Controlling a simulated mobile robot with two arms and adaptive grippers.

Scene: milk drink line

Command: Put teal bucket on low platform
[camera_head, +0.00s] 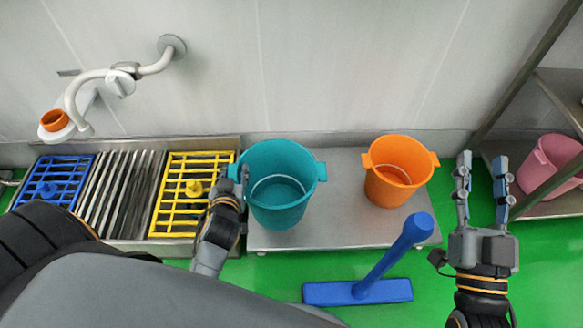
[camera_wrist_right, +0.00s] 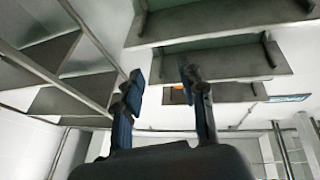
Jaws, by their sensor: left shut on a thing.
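The teal bucket (camera_head: 278,208) is upright at the left end of the low platform (camera_head: 335,225), a grey metal surface just above the green floor. Whether its base touches the platform cannot be told from above. My left gripper (camera_head: 238,183) is shut on the bucket's left side, at the rim lug. My right gripper (camera_head: 481,180) is open and empty, to the right of the platform, with its fingers pointing up in the picture. Its two fingers also show apart in the right wrist view (camera_wrist_right: 162,85), with nothing between them.
An orange bucket (camera_head: 398,172) stands on the platform's right part. A blue squeegee-like tool (camera_head: 358,290) lies in front. Left are a yellow rack (camera_head: 170,215), a blue rack (camera_head: 72,172) and a wall tap (camera_head: 120,75). A pink bucket (camera_head: 555,158) sits on a shelf at right.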

